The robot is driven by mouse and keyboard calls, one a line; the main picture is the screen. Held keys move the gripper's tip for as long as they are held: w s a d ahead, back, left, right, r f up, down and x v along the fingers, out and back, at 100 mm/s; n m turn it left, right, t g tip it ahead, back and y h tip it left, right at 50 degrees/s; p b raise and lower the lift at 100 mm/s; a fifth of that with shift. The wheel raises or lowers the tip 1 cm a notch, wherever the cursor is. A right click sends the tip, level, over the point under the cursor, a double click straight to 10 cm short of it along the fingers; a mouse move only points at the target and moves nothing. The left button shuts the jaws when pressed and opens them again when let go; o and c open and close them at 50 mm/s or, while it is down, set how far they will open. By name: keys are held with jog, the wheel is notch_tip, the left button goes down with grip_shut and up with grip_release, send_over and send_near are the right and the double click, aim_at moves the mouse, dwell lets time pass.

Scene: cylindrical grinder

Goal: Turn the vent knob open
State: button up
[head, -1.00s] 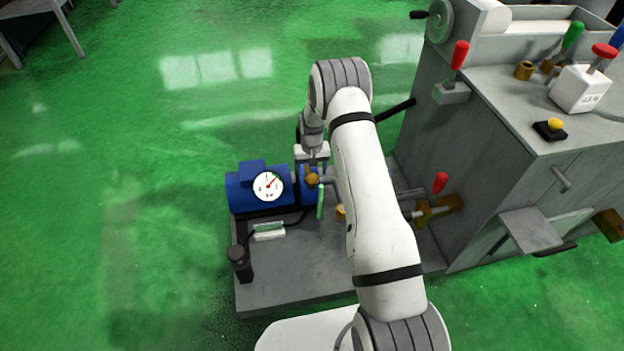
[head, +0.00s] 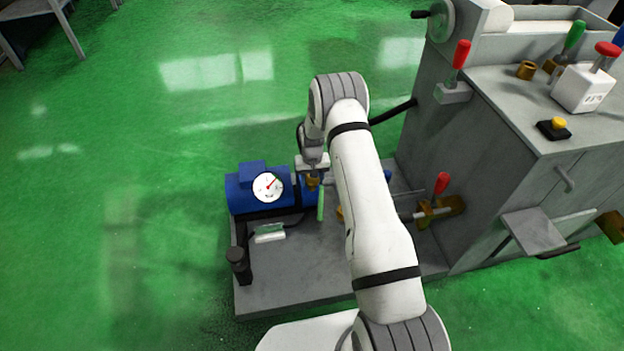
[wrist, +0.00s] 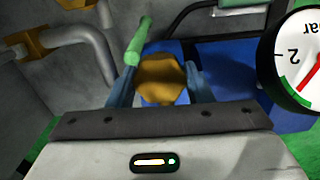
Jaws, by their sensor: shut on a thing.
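The vent knob, a faceted brass knob (wrist: 162,80), sits between the two fingers of my gripper (wrist: 161,86) in the wrist view. The fingers are shut on its sides. In the head view, my gripper (head: 312,172) comes down from above onto the brass knob (head: 312,184), to the right of the pressure gauge and blue motor. The fingers partly cover the knob there, and its exact angle is hard to tell.
A round white pressure gauge (head: 268,187) stands left of the knob, before the blue motor (head: 245,200). A green lever handle (head: 321,205) hangs close beside the knob, also seen in the wrist view (wrist: 138,42). The grey machine cabinet (head: 480,200) stands to the right.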

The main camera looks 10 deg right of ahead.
jog(key=c, duration=0.4)
jog(key=shift+o, duration=0.2)
jog(key=shift+n, duration=0.4)
jog(key=o, duration=1)
notch_tip(320, 180, up, 8)
jog(key=shift+f+p, duration=0.1)
jog(key=shift+p, duration=1)
